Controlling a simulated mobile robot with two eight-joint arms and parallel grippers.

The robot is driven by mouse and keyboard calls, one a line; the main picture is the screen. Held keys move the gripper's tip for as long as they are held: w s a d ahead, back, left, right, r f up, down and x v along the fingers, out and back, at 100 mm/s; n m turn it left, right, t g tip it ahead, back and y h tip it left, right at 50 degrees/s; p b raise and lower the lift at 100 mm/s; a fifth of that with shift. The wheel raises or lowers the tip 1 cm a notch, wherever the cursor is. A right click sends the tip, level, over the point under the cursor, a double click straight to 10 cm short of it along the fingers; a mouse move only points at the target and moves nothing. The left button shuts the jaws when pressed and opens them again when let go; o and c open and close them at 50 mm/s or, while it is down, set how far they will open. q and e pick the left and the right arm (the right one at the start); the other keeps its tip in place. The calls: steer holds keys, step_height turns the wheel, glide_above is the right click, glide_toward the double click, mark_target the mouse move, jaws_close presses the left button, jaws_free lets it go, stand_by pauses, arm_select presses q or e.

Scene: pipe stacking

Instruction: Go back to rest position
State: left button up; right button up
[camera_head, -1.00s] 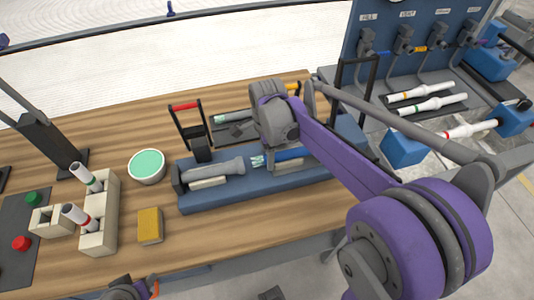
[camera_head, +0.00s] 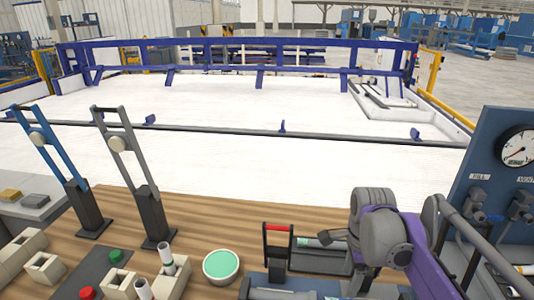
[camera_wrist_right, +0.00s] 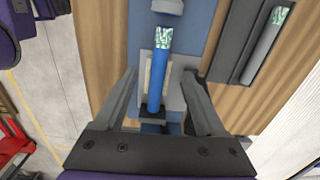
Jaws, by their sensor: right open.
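In the right wrist view, my right gripper (camera_wrist_right: 160,76) is open, with its two grey fingers apart on either side of a blue pipe with a green-and-white end (camera_wrist_right: 158,80). The pipe lies in a blue holder (camera_wrist_right: 198,25); I cannot tell whether the fingers touch anything. In the head view, my purple and grey right arm is at the lower right, and its fingers are not clear. My left gripper is not in view.
A dark tray (camera_head: 330,262) with a red-handled frame (camera_head: 278,228) lies left of my right wrist. A green-topped bowl (camera_head: 221,266), cream blocks with white tubes (camera_head: 167,258) and two upright stands (camera_head: 152,215) are further left. A gauge panel (camera_head: 490,150) stands at right.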

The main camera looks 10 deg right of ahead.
steer(key=s+a+f+n+t+p, duration=0.1)
steer(key=s+a+f+n+t, duration=0.1)
steer(key=s+n, duration=0.5)
steer(key=s+a+f+n+t+p, duration=0.1)
steer(key=s+a+f+n+t, duration=0.2)
steer(key=n, duration=1)
steer(key=s+a+f, duration=0.1)
steer(key=s+f, duration=0.2)
steer(key=s, duration=0.2)
steer(key=shift+s+a+f, duration=0.15)
steer(key=shift+a+f, duration=0.15)
steer(key=shift+f, duration=0.1)
